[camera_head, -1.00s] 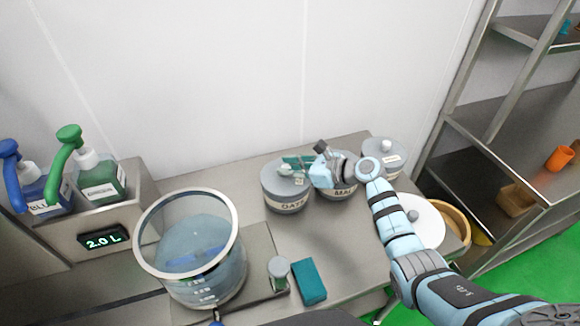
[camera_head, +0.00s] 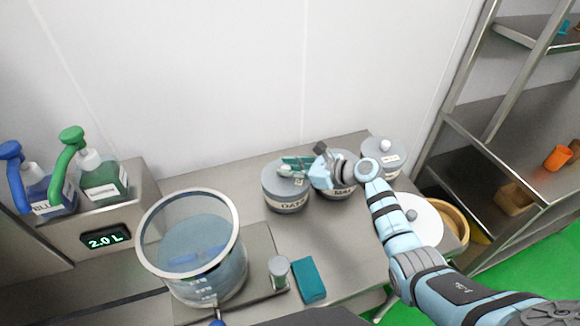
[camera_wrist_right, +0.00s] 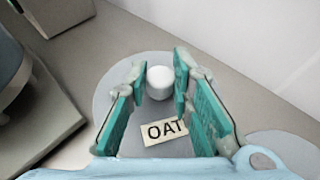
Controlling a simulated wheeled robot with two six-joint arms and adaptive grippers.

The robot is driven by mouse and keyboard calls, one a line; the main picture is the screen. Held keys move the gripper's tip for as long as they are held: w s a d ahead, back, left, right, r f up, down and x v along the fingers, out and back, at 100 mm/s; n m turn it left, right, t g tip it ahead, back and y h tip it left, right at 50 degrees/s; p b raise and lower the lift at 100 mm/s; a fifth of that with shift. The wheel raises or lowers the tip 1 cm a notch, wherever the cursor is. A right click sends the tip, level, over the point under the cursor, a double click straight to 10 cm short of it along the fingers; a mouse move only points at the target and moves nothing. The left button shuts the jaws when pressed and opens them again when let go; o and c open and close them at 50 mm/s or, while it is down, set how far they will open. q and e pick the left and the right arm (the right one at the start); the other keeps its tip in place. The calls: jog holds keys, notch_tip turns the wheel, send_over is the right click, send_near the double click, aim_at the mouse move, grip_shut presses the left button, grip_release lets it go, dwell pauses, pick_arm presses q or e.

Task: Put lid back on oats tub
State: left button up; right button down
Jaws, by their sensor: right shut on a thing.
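The grey oats tub (camera_head: 286,202) stands at the back of the steel counter, its label facing front. Its grey lid (camera_wrist_right: 112,98), with a white knob (camera_wrist_right: 160,82) and an "OAT" label, shows in the right wrist view. My right gripper (camera_head: 297,166) is over the tub, its teal fingers on either side of the knob, shut on the lid by it. The lid sits at the tub's mouth in the head view; whether it is fully seated I cannot tell. My left gripper is not in view.
A malt tub (camera_head: 338,188) stands close right of the oats tub, partly behind my right wrist, with another lidded tub (camera_head: 383,150) beyond. A large clear jug (camera_head: 205,270), a small jar (camera_head: 278,272) and a teal block (camera_head: 309,281) stand in front.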

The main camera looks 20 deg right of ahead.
jog(key=c, duration=0.9)
grip_release()
jog(key=shift+o, duration=0.2)
notch_tip(320, 180, up, 5)
jog(key=p, duration=0.6)
jog(key=shift+r, duration=1.05)
jog(key=shift+c, duration=0.5)
grip_shut()
jog(key=shift+f, duration=0.25)
